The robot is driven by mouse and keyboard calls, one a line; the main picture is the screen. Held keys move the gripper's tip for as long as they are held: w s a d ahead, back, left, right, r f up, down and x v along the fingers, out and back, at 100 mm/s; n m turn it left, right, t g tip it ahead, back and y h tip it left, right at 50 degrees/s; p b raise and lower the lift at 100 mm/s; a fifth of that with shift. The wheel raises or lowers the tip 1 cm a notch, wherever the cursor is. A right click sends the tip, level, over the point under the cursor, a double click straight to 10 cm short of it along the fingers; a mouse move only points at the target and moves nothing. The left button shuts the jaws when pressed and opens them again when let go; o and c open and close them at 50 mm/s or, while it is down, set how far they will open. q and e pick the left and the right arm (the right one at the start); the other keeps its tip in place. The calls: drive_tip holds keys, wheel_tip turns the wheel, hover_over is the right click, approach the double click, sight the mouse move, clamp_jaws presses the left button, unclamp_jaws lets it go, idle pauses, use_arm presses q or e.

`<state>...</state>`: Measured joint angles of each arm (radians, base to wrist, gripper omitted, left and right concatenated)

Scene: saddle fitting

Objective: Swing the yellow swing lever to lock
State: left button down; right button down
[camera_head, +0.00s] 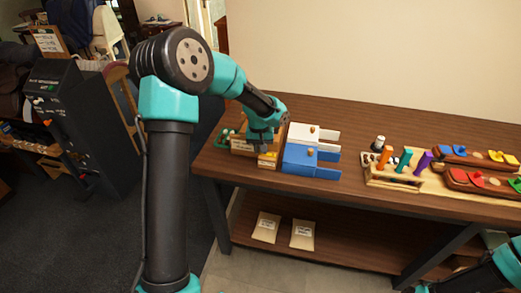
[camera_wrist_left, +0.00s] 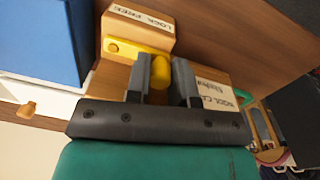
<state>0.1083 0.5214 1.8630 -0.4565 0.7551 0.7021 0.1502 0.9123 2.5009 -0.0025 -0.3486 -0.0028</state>
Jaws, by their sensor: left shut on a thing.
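The yellow swing lever (camera_wrist_left: 135,50) shows in the left wrist view on a wooden block (camera_wrist_left: 122,24) labelled "LOCK FREE". Its flat bar lies along the block, with a round pivot at its left end. Its knob (camera_wrist_left: 160,72) stands between the fingers of my left gripper (camera_wrist_left: 160,85), which is shut on it. In the head view my left gripper (camera_head: 262,146) reaches down over the wooden box at the table's left end, and the lever is mostly hidden there. My right gripper is barely in the head view at the bottom right, where its fingers cannot be made out.
Blue and white drawer boxes (camera_head: 300,157) with open drawers stand right beside the wooden box. A wooden rack with coloured pegs (camera_head: 404,160) and trays of coloured pieces (camera_head: 480,180) stand further right. Bare tabletop (camera_head: 350,137) lies between. Two packets (camera_head: 266,227) lie on the lower shelf.

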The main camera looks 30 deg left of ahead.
idle(0.3)
use_arm(q)
drive_tip(key=c, duration=1)
unclamp_jaws()
drive_tip(key=shift+r, duration=0.15)
wheel_tip(320, 180, up, 17)
drive_tip(key=shift+s+a, duration=0.15)
drive_tip(key=shift+a, duration=0.2)
